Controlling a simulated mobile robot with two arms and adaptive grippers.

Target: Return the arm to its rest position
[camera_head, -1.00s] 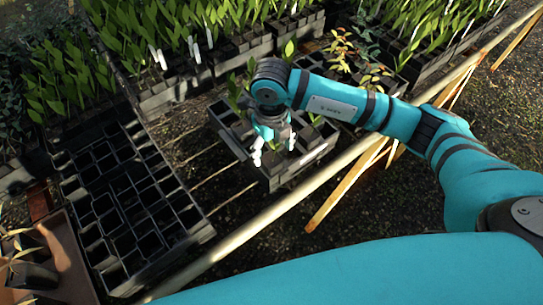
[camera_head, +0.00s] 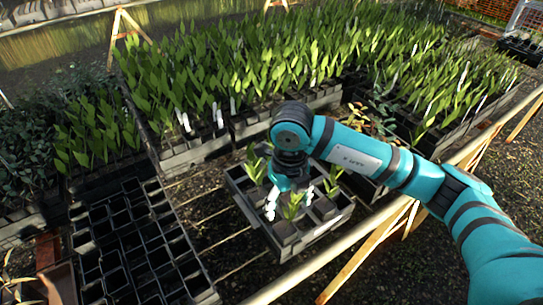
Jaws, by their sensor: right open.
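My right arm, teal with dark bands, comes in from the right side of the head view. Its gripper (camera_head: 289,203) points down over a small dark tray (camera_head: 312,240) that holds several potted seedlings. The gripper is open, with its pale fingertips apart above the pots. A green seedling (camera_head: 293,206) shows between and just below the fingertips. Whether the fingers touch any leaf or pot, I cannot tell. My left gripper is not in view.
A dark rack of empty cells (camera_head: 190,262) stands at the lower left. Dense trays of green seedlings (camera_head: 250,70) fill the back. A wooden rail (camera_head: 330,250) runs diagonally along the front of the bench. Bare slats show between the rack and the small tray.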

